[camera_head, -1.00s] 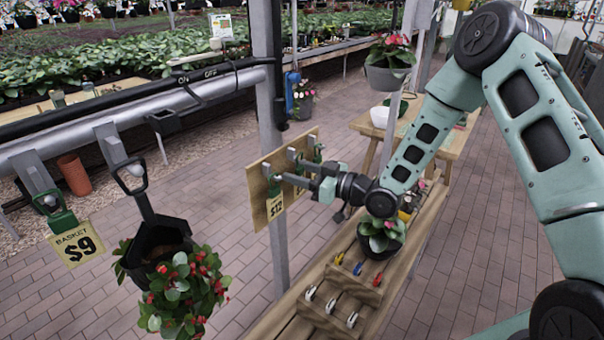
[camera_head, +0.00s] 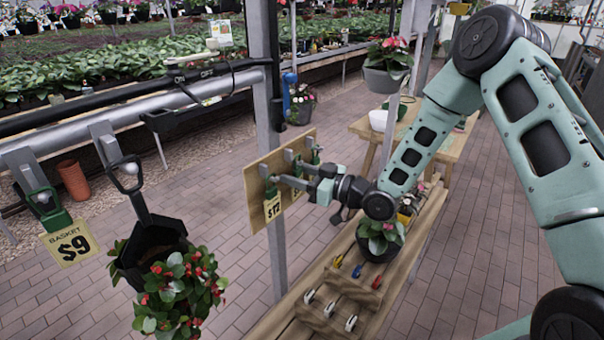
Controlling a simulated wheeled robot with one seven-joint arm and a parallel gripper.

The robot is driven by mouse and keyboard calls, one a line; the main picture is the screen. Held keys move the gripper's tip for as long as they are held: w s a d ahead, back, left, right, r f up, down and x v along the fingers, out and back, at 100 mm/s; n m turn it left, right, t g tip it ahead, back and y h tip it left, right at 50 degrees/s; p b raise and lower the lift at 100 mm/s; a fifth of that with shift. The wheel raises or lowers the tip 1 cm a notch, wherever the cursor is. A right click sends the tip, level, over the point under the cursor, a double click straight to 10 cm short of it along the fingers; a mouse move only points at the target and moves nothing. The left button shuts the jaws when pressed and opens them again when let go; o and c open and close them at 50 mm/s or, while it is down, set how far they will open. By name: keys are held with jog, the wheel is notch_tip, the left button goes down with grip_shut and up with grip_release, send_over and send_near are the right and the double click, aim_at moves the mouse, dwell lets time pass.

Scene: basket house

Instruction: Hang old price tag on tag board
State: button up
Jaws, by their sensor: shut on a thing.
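The wooden tag board (camera_head: 258,222) stands on a grey post in the middle of the view, with several metal hooks on its face. A yellow price tag (camera_head: 272,207) with a green holder, reading what looks like $12, is at the board's left hook. My gripper (camera_head: 280,179) reaches in from the right and is shut on the price tag's green holder. Its fingertips are small here, and I cannot tell whether the holder is on the hook. Other green-topped tags hang further right on the board, partly hidden by my gripper.
A wooden bench (camera_head: 395,285) below my arm holds a potted plant (camera_head: 379,238) and several coloured clips. Brick floor is open at left and right.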

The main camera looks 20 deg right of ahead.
jog(key=o, duration=0.7)
jog(key=shift+w+a+f, duration=0.2)
jog(key=shift+a+f, duration=0.05)
jog(key=shift+f, duration=0.15)
jog(key=shift+o, duration=0.7)
jog(key=shift+s+d+f+b, duration=0.25)
jog(key=shift+s+b, duration=0.1)
jog(key=shift+b, duration=0.1)
jog(key=b+v, duration=0.5)
jog(key=v, duration=1.2)
jog(key=shift+r, duration=0.5)
jog(key=shift+d, duration=0.1)
jog(key=a+f+g+h, duration=0.45)
jog(key=a+h, duration=0.25)
jog(key=a, duration=0.3)
jog(key=s+a+r+g+h, duration=0.1)
jog(key=s+a+g, duration=0.1)
jog(key=s, duration=0.6)
jog(key=s+a+r+m+g+h, duration=0.1)
jog(key=s+a+r+g+h, duration=0.1)
jog(key=s, duration=0.6)
jog(key=s+a+r+g+h, duration=0.1)
jog(key=s+g, duration=0.3)
jog(key=s, duration=0.4)
jog(key=shift+a+r+h, duration=0.25)
jog(key=shift+a+h, duration=0.45)
jog(key=shift+a, duration=0.1)
jog(key=shift+s, duration=0.15)
